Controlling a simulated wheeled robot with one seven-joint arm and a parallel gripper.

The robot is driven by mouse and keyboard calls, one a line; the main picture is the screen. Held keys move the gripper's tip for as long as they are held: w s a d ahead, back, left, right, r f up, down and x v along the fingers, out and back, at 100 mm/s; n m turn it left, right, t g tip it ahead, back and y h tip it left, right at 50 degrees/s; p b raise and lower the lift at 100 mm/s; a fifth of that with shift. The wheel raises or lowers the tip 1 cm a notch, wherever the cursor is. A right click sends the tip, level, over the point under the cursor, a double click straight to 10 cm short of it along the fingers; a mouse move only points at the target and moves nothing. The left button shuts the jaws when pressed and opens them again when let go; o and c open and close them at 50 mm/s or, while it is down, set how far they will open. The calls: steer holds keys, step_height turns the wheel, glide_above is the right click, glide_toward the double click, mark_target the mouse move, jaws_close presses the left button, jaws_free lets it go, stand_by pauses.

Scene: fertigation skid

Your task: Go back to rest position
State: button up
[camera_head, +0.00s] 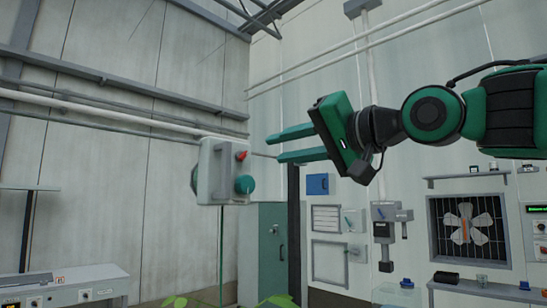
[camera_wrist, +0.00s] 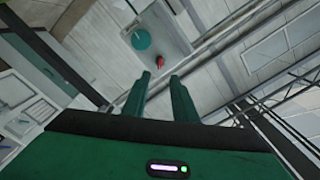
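My gripper (camera_head: 281,145) is raised in the middle of the head view, with its two green fingers pointing left. The fingers are apart with nothing between them. In the wrist view my gripper (camera_wrist: 163,80) also shows a gap between the fingers. A grey box (camera_head: 209,165) with a red switch (camera_head: 241,155) and a teal round knob (camera_head: 245,184) is just left of the fingertips in the head view. In the wrist view the box (camera_wrist: 172,45) lies beyond the fingertips, with the red switch (camera_wrist: 160,62) near them. I cannot tell whether they touch.
A green-grey cabinet (camera_head: 262,250) stands below the gripper. A fan unit (camera_head: 468,229) and small wall fittings are at the right. A grey bench (camera_head: 70,285) is at the lower left. Green leaves (camera_head: 275,301) show at the bottom. Pipes (camera_head: 110,116) run along the walls.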

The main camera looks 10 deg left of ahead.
steer(key=shift+s+d, duration=0.15)
steer(key=shift+d, duration=0.1)
steer(key=shift+f, duration=0.1)
stand_by(0.3)
steer(key=w+d+f+m+t+h, duration=0.2)
steer(key=w+d+f+h, duration=0.3)
steer(key=w+d+f, duration=0.35)
steer(key=s+d+f+m+g+h, duration=0.3)
steer(key=d+f+h, duration=0.5)
steer(key=d+f, duration=1.6)
steer(key=s+d+f+m+g+h, duration=0.2)
steer(key=s+d+f+g, duration=0.2)
steer(key=s+d+f, duration=0.9)
steer(key=s+d+f+g, duration=0.1)
steer(key=s+f+g, duration=0.1)
steer(key=s+f, duration=0.3)
steer(key=s+d+f+m+g, duration=0.1)
steer(key=s+d+f+g, duration=0.1)
steer(key=s+f, duration=0.4)
steer(key=s, duration=0.4)
steer(key=shift+s+d+m+g, duration=0.2)
steer(key=shift+m+g, duration=0.1)
steer(key=shift+g, duration=0.1)
